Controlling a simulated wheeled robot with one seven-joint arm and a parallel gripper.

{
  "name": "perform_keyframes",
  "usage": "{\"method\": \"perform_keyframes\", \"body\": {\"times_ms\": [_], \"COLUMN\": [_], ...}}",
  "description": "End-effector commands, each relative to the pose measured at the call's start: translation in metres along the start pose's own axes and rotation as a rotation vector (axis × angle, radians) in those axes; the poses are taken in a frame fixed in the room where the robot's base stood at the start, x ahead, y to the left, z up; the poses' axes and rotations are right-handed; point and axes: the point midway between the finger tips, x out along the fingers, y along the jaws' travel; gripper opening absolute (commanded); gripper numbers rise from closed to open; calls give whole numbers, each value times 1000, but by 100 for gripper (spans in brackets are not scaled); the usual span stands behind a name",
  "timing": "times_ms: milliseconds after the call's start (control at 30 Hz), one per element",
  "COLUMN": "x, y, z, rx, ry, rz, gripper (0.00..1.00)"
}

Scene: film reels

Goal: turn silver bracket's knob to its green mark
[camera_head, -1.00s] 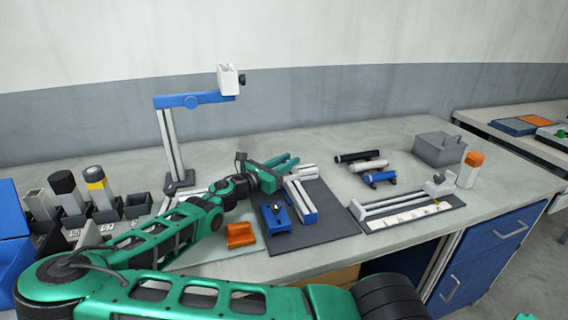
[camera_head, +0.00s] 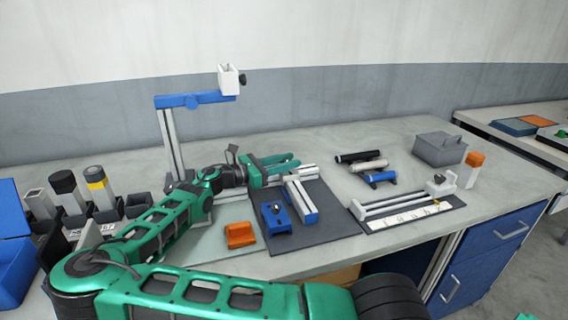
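My gripper (camera_head: 294,160) is green and points right over the back of a dark mat. Its two fingers look apart, with no object seen between them. A silver-white L-shaped piece (camera_head: 301,195) lies on the mat just below and right of the fingers; it may be the silver bracket. I cannot tell whether the fingers touch anything.
An orange block (camera_head: 240,235) sits left of the mat (camera_head: 328,213). A tall stand with a blue arm (camera_head: 195,101) rises behind my wrist. Rollers (camera_head: 368,167), a grey box (camera_head: 440,149) and a silver rail fixture (camera_head: 400,202) are at right. Bins and canisters stand at left.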

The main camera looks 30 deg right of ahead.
Motion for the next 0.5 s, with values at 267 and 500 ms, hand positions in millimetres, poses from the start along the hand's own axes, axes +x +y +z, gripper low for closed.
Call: {"method": "perform_keyframes", "body": {"times_ms": [267,500], "x": [0,0], "y": [0,1], "z": [0,14], "rx": [0,1], "ry": [0,0], "rz": [1,1], "gripper": [42,42]}}
